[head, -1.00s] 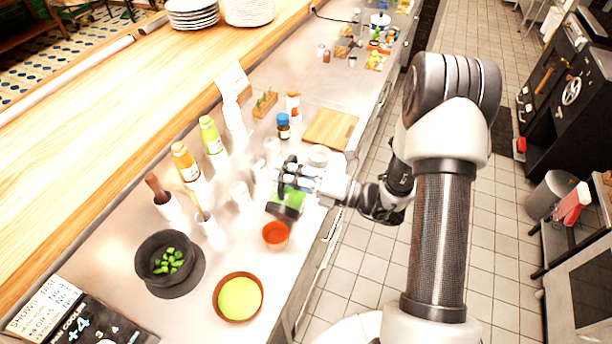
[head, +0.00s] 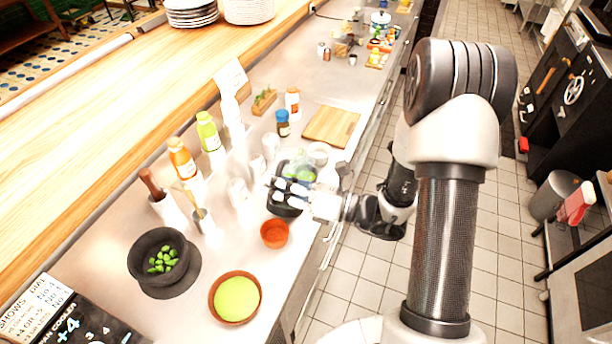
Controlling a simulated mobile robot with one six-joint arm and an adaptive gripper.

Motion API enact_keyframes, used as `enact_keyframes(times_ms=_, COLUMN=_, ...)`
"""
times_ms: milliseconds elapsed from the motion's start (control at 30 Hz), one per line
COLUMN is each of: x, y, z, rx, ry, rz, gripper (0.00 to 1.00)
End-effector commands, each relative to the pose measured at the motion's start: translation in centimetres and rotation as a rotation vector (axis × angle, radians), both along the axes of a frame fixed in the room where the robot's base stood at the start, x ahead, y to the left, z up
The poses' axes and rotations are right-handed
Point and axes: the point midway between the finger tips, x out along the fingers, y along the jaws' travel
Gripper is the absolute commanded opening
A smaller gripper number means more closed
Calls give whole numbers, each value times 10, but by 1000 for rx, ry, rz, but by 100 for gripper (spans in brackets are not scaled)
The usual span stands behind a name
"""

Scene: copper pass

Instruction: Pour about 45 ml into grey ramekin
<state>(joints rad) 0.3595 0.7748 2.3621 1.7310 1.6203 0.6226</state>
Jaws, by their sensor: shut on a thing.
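My gripper (head: 291,190) is over the steel counter, right of the middle of the row of pale cups. It is shut on a dark vessel (head: 284,206), mostly hidden behind the fingers. Green (head: 304,173) shows just behind the fingers; I cannot tell whether it is inside this vessel. A small pale grey round dish (head: 318,152), perhaps the grey ramekin, stands just beyond the gripper, beside the cutting board. I cannot see its inside clearly. No stream of liquid is visible.
A terracotta cup (head: 274,234) with orange-red contents stands close in front of the gripper. A terracotta bowl (head: 213,307) with green contents and a dark mortar (head: 139,262) with leaves are nearer. Bottles (head: 182,161) stand left; a wooden board (head: 331,125) lies beyond.

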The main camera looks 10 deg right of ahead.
Motion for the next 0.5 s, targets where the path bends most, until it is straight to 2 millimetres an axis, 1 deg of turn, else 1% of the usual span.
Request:
enact_keyframes(times_ms=33, x=-3, y=2, z=-3, rx=-10, ry=-19, rz=0, gripper=0)
enact_keyframes(times_ms=133, x=-6, y=4, z=-4, rx=-27, ry=-43, rz=-1, gripper=0)
enact_keyframes(times_ms=500, x=-6, y=4, z=-3, rx=-29, ry=-48, rz=-2, gripper=0)
